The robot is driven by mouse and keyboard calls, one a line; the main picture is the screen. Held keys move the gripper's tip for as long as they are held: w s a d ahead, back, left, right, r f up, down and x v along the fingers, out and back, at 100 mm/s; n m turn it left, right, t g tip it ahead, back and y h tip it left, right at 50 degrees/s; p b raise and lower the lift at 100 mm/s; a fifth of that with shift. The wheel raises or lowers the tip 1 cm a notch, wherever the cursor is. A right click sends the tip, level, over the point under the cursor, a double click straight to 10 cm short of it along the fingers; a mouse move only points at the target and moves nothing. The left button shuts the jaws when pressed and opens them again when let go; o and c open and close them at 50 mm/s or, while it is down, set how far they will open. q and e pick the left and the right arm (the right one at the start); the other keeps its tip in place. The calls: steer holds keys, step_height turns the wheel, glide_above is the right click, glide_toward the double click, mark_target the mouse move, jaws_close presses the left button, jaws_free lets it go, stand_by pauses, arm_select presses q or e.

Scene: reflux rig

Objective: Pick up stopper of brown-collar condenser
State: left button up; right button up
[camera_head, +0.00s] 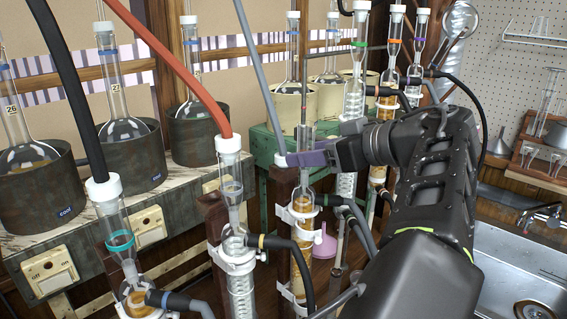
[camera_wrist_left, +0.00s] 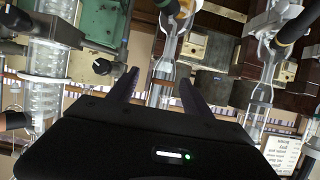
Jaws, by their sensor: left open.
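My left gripper (camera_head: 290,160) has purple-grey fingers, at the upper part of a glass condenser (camera_head: 303,185) in the middle of the head view. In the left wrist view, the picture is upside down and the open fingers (camera_wrist_left: 157,90) lie either side of a glass tube (camera_wrist_left: 166,66) with a narrow brownish band. I cannot tell whether they touch it. The condenser's top rises above the fingers in the head view; I cannot clearly make out its stopper or a brown collar there. My right gripper is not in view.
A white-capped condenser (camera_head: 232,190) with a red hose and a teal-collared condenser (camera_head: 118,240) stand to the left. Green-, orange- and purple-collared ones (camera_head: 420,40) stand behind. Dark heating pots (camera_head: 135,165) line the left shelf. A sink (camera_head: 520,275) is at the right.

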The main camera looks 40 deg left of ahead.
mark_target(284, 164)
arm_select(q)
steer(key=shift+s+p+x, duration=0.2)
steer(key=shift+p+x, duration=0.45)
steer(key=shift+x, duration=1.95)
steer(key=shift+c, duration=0.6)
jaws_close()
